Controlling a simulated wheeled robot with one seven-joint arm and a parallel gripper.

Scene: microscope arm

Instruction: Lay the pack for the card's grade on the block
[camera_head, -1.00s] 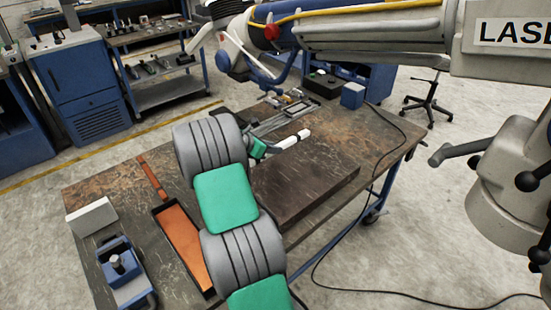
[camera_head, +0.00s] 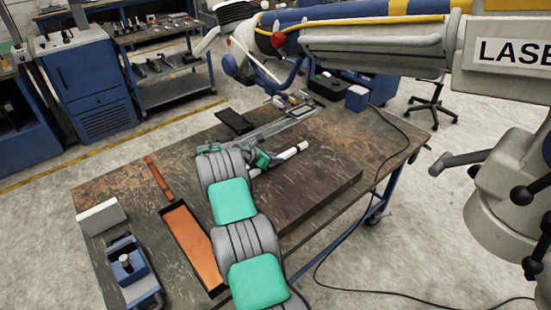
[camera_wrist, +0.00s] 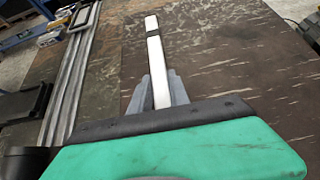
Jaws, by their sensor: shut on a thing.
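My gripper (camera_wrist: 158,95) is shut on a long white bar (camera_wrist: 153,60) with a dark band near its far end. I cannot tell whether this bar is the pack. In the head view the white bar (camera_head: 289,159) is over the left far part of a dark brown slab (camera_head: 318,190), which looks like the block. The slab's surface (camera_wrist: 225,55) fills the right of the wrist view. I cannot tell if the bar touches it. No card with a readable grade shows.
On the worn bench (camera_head: 130,182) are an orange-lined tray (camera_head: 188,240), a white box-like piece (camera_head: 101,217), a blue fixture (camera_head: 127,262), a black flat item (camera_head: 234,121) and a metal rail (camera_head: 283,124).

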